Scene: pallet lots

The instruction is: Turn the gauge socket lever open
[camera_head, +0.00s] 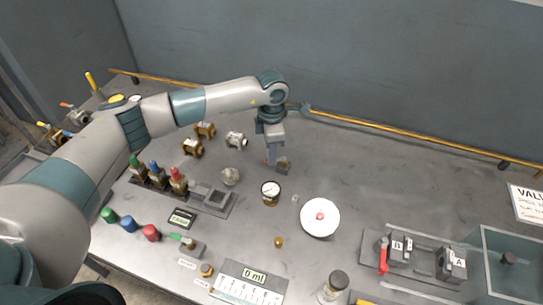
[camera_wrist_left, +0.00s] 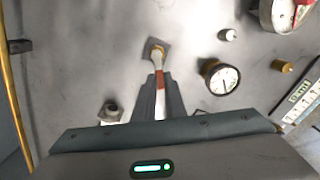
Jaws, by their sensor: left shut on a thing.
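A lever with a pale shaft and a red band (camera_wrist_left: 158,62) shows in the left wrist view, its far end at a small brass-coloured fitting on a grey block (camera_wrist_left: 155,47). My left gripper (camera_wrist_left: 160,88) is shut on the lever, with the shaft lying between its fingers. In the head view my left gripper (camera_head: 272,152) points down beside the small block (camera_head: 284,167) near the back of the bench; its fingers hide most of the lever. A round gauge with a white dial (camera_head: 270,189) stands apart, in front of the block; it also shows in the left wrist view (camera_wrist_left: 223,79). My right gripper is out of view.
A yellow pipe (camera_head: 400,131) runs along the back wall. A white dish (camera_head: 320,229) lies front right. A labelled black unit (camera_head: 425,262) and clear tank (camera_head: 500,235) stand at the right.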

